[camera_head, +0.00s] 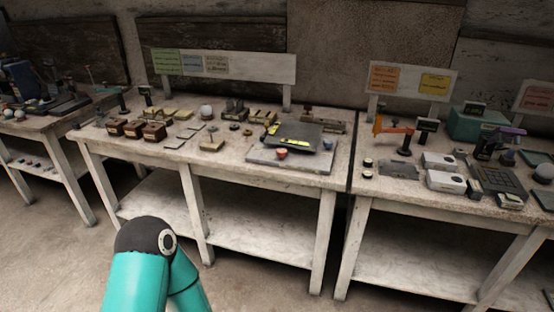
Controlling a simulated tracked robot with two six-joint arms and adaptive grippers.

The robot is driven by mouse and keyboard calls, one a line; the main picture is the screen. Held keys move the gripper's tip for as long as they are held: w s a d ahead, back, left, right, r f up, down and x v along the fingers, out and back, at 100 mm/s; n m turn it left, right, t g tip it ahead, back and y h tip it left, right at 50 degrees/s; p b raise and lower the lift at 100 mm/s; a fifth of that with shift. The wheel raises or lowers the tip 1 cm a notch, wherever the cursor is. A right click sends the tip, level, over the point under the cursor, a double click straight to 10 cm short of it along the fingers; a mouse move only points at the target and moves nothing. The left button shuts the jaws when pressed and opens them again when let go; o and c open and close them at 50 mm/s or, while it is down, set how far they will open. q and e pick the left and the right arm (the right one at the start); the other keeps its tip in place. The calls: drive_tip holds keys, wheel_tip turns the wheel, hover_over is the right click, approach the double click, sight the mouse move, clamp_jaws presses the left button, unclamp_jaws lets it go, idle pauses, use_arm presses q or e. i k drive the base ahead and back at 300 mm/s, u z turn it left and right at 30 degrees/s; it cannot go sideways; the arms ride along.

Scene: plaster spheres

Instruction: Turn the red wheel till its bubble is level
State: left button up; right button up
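A small red round part (281,153), which looks like the red wheel, sits at the front left corner of a dark plate (305,130) on the middle table. The plate rests above a grey base slab (262,157) and looks tilted. Yellow-green strips (291,142) lie on the plate and may be level vials; any bubble is too small to make out. A small blue part (328,144) sits at the plate's front right. Neither gripper shows in the head view. Only a teal arm link of mine shows at the bottom, well short of the table.
Brown boxes (154,132), a pale sphere (206,111) and several small blocks stand left of the plate. A gap separates the right table (375,197), which holds an orange tool (391,127) and boxes. Floor in front is clear.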

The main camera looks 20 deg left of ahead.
sight(282, 152)
drive_tip(key=k, duration=0.95)
drive_tip(key=u, duration=0.55)
drive_tip(key=i, duration=1.7)
drive_tip(key=z, duration=0.4)
drive_tip(key=i, duration=0.4)
drive_tip(key=z, duration=0.5)
drive_tip(key=k, duration=0.9)
drive_tip(key=z, duration=0.15)
drive_tip(key=i, duration=0.9)
